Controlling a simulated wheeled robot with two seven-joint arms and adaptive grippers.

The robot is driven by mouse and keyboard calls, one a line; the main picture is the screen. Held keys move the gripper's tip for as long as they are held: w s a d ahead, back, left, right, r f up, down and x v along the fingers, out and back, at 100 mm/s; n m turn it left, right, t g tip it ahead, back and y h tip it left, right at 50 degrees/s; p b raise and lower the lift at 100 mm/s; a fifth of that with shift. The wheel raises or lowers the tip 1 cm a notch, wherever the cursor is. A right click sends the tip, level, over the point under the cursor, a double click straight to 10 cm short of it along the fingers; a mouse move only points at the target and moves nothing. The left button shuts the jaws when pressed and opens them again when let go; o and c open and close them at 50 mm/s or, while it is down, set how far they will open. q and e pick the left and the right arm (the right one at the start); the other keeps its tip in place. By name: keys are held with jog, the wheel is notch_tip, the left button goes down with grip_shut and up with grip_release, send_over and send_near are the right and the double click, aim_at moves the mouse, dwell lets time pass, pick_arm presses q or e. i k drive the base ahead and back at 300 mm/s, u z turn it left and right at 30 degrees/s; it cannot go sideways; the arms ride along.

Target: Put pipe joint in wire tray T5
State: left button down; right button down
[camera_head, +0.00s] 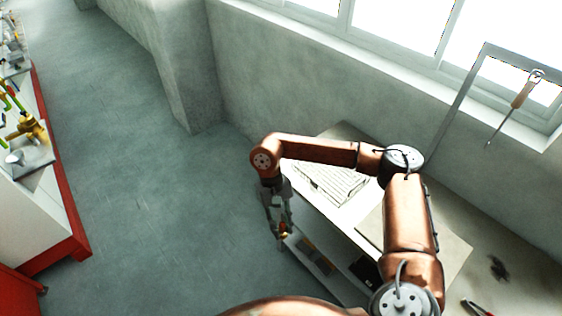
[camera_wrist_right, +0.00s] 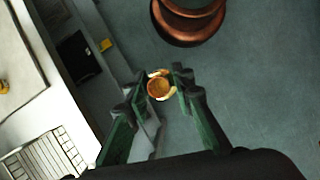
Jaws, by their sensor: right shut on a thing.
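My right gripper (camera_head: 281,232) hangs fingers down beside the left edge of the pale bench, over the floor side. It is shut on the pipe joint (camera_wrist_right: 159,86), a small brass-orange, round, hollow piece held between the fingertips in the right wrist view. In the head view only a small reddish-yellow bit of it shows. My left gripper is not in view.
The bench has a lower shelf (camera_head: 328,268) with dark and brown things on it. A flat board (camera_head: 450,245) and red-handled pliers (camera_head: 476,308) lie on the bench. A red-edged workbench (camera_head: 70,225) stands at left. The floor between is clear.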

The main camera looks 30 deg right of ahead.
aim_at(320, 167)
jog(key=u, duration=0.3)
jog(key=i, duration=0.8)
jog(key=z, duration=0.35)
jog(key=i, duration=0.8)
jog(key=z, duration=1.05)
jog(key=i, duration=0.3)
jog(key=z, duration=0.35)
